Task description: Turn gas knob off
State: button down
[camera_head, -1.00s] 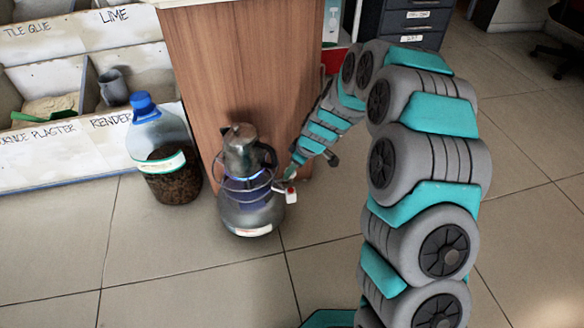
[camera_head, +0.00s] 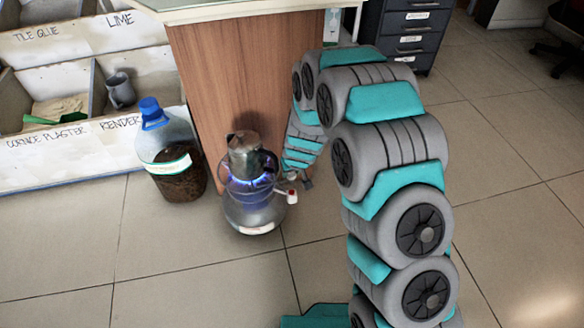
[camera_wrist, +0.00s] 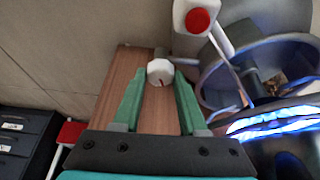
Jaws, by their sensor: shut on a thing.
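The gas knob (camera_wrist: 160,70) is a small white round knob with a red mark, seen in the wrist view. My gripper (camera_wrist: 160,80) has one green finger on each side of it, with the tips closed on it. In the head view a grey gas cylinder (camera_head: 254,216) stands on the floor, with a metal coffee pot (camera_head: 247,158) on its burner. A blue flame (camera_head: 249,182) burns under the pot and glows in the wrist view (camera_wrist: 272,122). A white fitting with a red cap (camera_wrist: 197,20) is just beyond the knob.
A wooden counter (camera_head: 221,80) rises right behind the cylinder. A large bottle with a blue cap (camera_head: 170,155) stands to its left, before white bins (camera_head: 62,158) of powders. Dark drawers (camera_head: 411,30) stand at the back. The tiled floor in front is free.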

jog(key=shift+m, duration=0.3)
jog(key=shift+c, duration=2.2)
grip_release()
jog(key=shift+f, duration=0.1)
